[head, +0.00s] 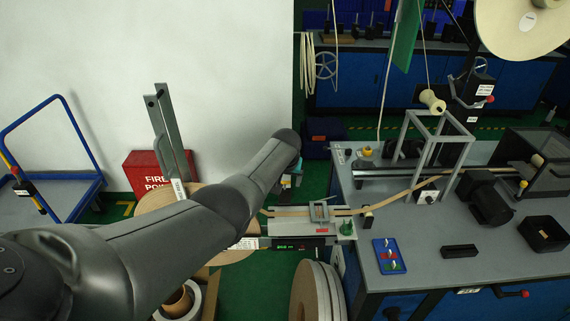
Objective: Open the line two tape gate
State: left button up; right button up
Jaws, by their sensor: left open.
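My left arm reaches in from the left, and its wrist bends down over the tape path. The left gripper (287,182) hangs below the wrist, open, mostly hidden behind the arm. A tan tape (290,212) runs right from under the arm along a light tray. A small grey metal frame (320,211) stands over the tape, right of the gripper and apart from it. Two grey upright bars (168,130) rise beside a tan reel (155,199), left of the arm. No readable label shows which part is the line two gate. My right gripper is not visible.
The grey workbench (440,230) at right carries a metal stand (438,140), a black motor (486,200) and a blue switch panel (389,256). A red box (143,165) and blue trolley (50,200) stand left. Reels (318,290) stand below the tray.

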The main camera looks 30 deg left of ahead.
pick_arm(q)
jog(key=p+v, duration=0.4)
jog(key=v, duration=1)
jog(key=shift+r, duration=0.3)
jog(key=shift+s+f, duration=0.15)
